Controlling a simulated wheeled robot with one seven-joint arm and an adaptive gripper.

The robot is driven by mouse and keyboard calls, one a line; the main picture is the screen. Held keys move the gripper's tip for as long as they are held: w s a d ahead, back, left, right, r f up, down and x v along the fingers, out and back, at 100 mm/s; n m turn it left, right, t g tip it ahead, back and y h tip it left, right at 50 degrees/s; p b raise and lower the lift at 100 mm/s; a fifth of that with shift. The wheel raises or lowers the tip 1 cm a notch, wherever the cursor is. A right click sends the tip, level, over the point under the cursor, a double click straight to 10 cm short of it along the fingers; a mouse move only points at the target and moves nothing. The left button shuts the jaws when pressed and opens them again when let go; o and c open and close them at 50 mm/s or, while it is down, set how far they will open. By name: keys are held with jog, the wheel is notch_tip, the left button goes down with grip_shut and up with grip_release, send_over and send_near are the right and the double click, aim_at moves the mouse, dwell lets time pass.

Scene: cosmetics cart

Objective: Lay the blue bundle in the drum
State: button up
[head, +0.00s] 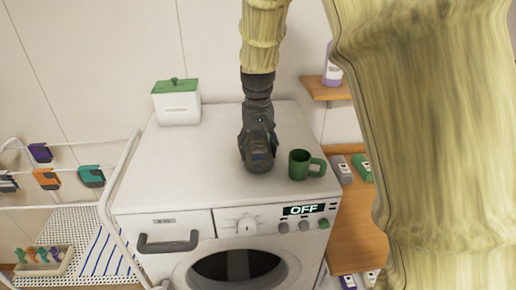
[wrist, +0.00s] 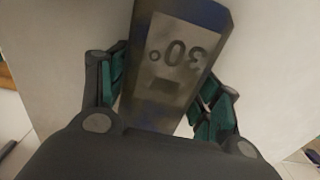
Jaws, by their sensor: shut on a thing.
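My gripper (wrist: 160,105) is shut on a dark blue bundle (wrist: 205,18) with a pale label reading "30°". In the head view my gripper (head: 257,140) points down over the top of the white washing machine (head: 190,165), left of the green mug. The held bundle is mostly hidden by the gripper there, and I cannot tell whether it touches the top. The drum's round opening or window (head: 238,266) shows dark in the machine's front, cut off by the picture's lower edge. I cannot tell whether its door is open.
The green mug (head: 300,165) and a white box with a green lid (head: 177,103) stand on the machine. The display (head: 303,209) reads OFF. A drying rack (head: 120,190) with coloured clips stands left. Wooden shelves (head: 352,225) with bottles are right.

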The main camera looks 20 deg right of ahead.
jog(key=shift+w+f, duration=0.2)
jog(key=shift+w, duration=0.05)
jog(key=shift+s, duration=0.35)
jog(key=o, duration=1.1)
jog(key=shift+w+f, duration=0.15)
jog(key=shift+w, duration=0.05)
jog(key=shift+s, duration=0.15)
